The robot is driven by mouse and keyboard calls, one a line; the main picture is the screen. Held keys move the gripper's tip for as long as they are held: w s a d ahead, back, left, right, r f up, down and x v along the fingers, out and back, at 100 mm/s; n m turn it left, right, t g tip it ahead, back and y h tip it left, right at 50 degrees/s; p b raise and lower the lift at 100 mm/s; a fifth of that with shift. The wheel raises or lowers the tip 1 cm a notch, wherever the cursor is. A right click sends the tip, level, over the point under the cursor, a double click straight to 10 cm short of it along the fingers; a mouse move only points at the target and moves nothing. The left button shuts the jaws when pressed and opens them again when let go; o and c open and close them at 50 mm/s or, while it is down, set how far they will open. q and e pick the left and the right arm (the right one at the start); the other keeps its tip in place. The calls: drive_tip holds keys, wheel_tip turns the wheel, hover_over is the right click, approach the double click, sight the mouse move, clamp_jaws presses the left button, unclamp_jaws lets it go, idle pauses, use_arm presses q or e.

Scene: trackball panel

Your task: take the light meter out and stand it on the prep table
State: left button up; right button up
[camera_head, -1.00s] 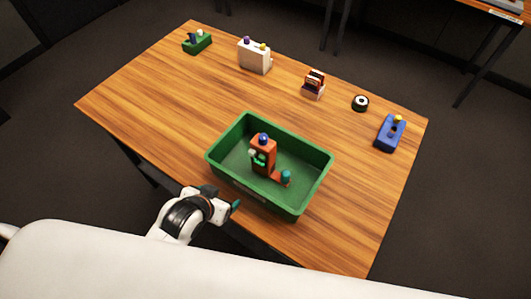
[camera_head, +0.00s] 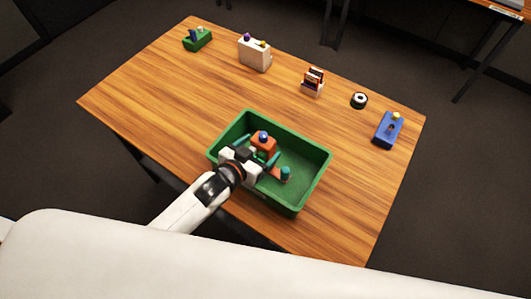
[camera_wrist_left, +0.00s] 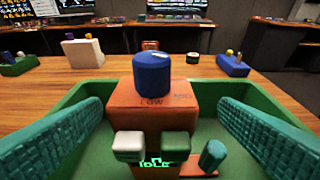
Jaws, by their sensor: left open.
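An orange-red device with a blue knob on top, which I take as the light meter (camera_head: 264,143), stands upright in a green tray (camera_head: 308,150). In the left wrist view the light meter (camera_wrist_left: 152,102) shows two buttons, pale and green, a lit green display and a low foot with a teal knob at its right. My left gripper (camera_head: 259,152) is open over the tray, its teal fingers on either side of the light meter. The wrist view shows gaps between the fingers and its body. The tray stands on the wooden table (camera_head: 180,110). My right gripper is out of view.
Along the table's far side stand a green device (camera_head: 197,40), a white box (camera_head: 254,54), a small red-and-white rack (camera_head: 313,82), a dark round item (camera_head: 359,100) and a blue device (camera_head: 388,130). The table left of the tray is clear.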

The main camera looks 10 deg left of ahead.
use_arm(q)
drive_tip(key=shift+a+p+x, duration=0.1)
drive_tip(key=shift+p+x, duration=0.3)
drive_tip(key=shift+x, duration=0.95)
drive_tip(key=shift+a+p+x, duration=0.15)
drive_tip(key=shift+p+x, duration=0.2)
drive_tip(key=shift+x, duration=1)
drive_tip(key=c, duration=1.5)
